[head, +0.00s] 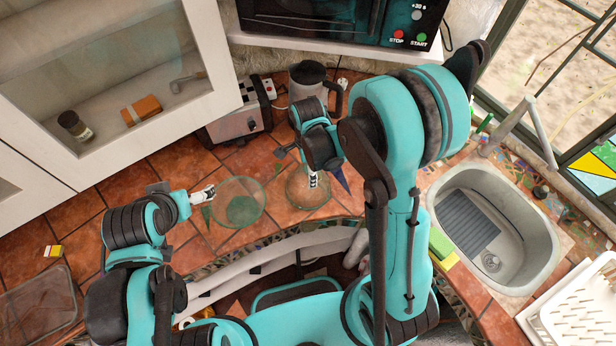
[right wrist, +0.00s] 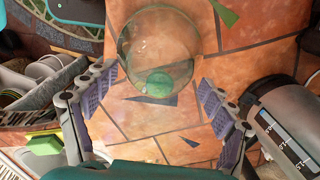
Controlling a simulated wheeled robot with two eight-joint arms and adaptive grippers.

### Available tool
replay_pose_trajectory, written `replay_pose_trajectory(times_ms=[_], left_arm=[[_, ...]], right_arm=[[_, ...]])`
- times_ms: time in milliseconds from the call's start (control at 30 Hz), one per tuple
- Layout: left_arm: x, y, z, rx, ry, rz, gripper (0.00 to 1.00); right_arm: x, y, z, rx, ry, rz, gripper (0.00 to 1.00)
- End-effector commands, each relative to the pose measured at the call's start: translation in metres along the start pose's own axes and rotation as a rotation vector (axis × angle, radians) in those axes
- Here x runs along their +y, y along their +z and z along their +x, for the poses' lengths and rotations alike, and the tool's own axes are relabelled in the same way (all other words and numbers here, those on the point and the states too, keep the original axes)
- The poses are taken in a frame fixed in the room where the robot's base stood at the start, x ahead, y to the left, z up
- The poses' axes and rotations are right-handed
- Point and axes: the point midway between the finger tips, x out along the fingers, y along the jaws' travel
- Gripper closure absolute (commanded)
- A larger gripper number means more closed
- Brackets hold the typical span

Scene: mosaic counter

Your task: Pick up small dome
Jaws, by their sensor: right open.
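The small dome (head: 300,203) is clear glass with a faint green tint and sits on the orange tiles in the head view. In the right wrist view the small dome (right wrist: 157,45) lies just beyond and between my open fingers, with a green patch showing through it. My right gripper (head: 312,181) is above it, pointing down; its fingers are open and empty in the right wrist view (right wrist: 158,100). A larger clear dome (head: 238,202) with a green patch stands to the left. My left gripper (head: 208,194) is beside that larger dome; its jaw opening is unclear.
A kettle (head: 308,78) and a toaster (head: 236,122) stand behind. The sink (head: 535,240), sponges (head: 442,246) and a white rack (head: 585,310) are at the right. A clear tray (head: 40,303) lies at the left. Tiles between the left gripper and cabinet are clear.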

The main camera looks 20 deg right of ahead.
Motion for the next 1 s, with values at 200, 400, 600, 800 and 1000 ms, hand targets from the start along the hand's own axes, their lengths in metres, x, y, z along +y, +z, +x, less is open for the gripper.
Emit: replay_pose_trajectory(times_ms=[200, 400, 600, 800, 1000], left_arm=[[0.000, 0.000, 0.000, 0.000, 0.000, 0.000, 0.07], [0.000, 0.000, 0.000, 0.000, 0.000, 0.000, 0.07], [0.000, 0.000, 0.000, 0.000, 0.000, 0.000, 0.07], [0.000, 0.000, 0.000, 0.000, 0.000, 0.000, 0.07], [0.000, -0.001, -0.002, 0.000, 0.000, 0.000, 0.07]], right_arm=[[0.000, 0.000, -0.001, 0.000, 0.000, 0.000, 0.51], [0.000, 0.000, 0.000, 0.000, 0.000, 0.000, 1.00], [0.001, 0.000, 0.000, -0.001, 0.001, 0.000, 1.00], [0.001, 0.000, -0.001, -0.001, 0.002, -0.001, 1.00], [0.001, 0.000, -0.015, -0.001, 0.002, -0.001, 1.00]])
